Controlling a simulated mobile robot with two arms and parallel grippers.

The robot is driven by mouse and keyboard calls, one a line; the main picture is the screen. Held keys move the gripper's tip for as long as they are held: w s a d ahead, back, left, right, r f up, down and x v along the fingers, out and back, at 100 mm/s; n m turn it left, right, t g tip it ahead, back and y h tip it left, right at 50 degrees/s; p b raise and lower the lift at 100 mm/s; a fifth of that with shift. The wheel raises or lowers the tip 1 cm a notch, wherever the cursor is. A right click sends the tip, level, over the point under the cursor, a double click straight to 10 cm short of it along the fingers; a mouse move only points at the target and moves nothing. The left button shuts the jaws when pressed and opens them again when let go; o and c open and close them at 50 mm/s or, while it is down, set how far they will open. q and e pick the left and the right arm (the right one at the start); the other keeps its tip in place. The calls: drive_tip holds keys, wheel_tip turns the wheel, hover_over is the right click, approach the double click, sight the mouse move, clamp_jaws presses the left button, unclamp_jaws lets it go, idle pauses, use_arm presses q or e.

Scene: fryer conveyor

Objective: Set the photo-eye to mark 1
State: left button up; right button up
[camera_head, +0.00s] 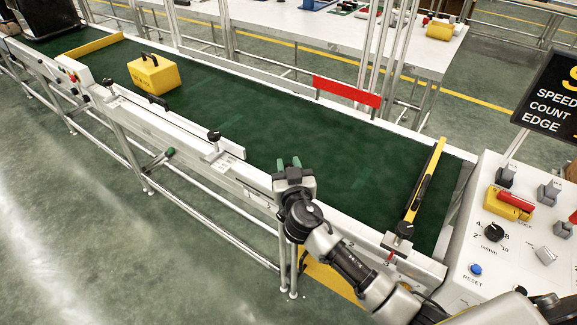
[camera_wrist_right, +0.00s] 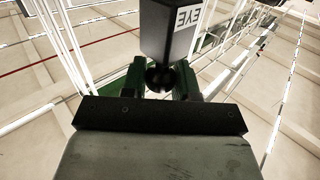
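A dark block lettered EYE (camera_wrist_right: 172,28), its letters upside down, fills the top middle of the right wrist view. A round black knob (camera_wrist_right: 160,78) shows between my right gripper's green fingers (camera_wrist_right: 161,82); contact cannot be told. In the head view my right gripper (camera_head: 289,163) is over the near conveyor edge with its fingertips apart. A black-knobbed post (camera_head: 214,137) stands on the near rail to its left, beside a small white marked plate (camera_head: 230,159). I cannot tell whether that post is the EYE block. The plate's marks are too small to read. My left gripper is out of view.
A yellow case (camera_head: 154,75) lies on the green belt (camera_head: 325,145). A yellow bar (camera_head: 425,182) crosses the belt's right end. A red plate (camera_head: 346,91) is on the far rail. A control panel (camera_head: 500,250) stands at the right.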

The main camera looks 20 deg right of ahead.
clamp_jaws()
drive_tip(key=shift+w+a+f+b, duration=0.1)
drive_tip(key=shift+w+a+b, duration=0.3)
drive_tip(key=shift+b, duration=0.25)
drive_tip(key=w+a+b, duration=0.9)
drive_tip(key=w+b, duration=0.2)
drive_tip(key=w, duration=0.1)
drive_tip(key=shift+r, duration=0.3)
drive_tip(key=shift+a, duration=0.1)
drive_tip(key=shift+o, duration=2.1)
unclamp_jaws()
drive_tip(key=o, duration=0.3)
drive_tip(key=shift+w+a+f, duration=0.15)
drive_tip(key=shift+o, duration=0.2)
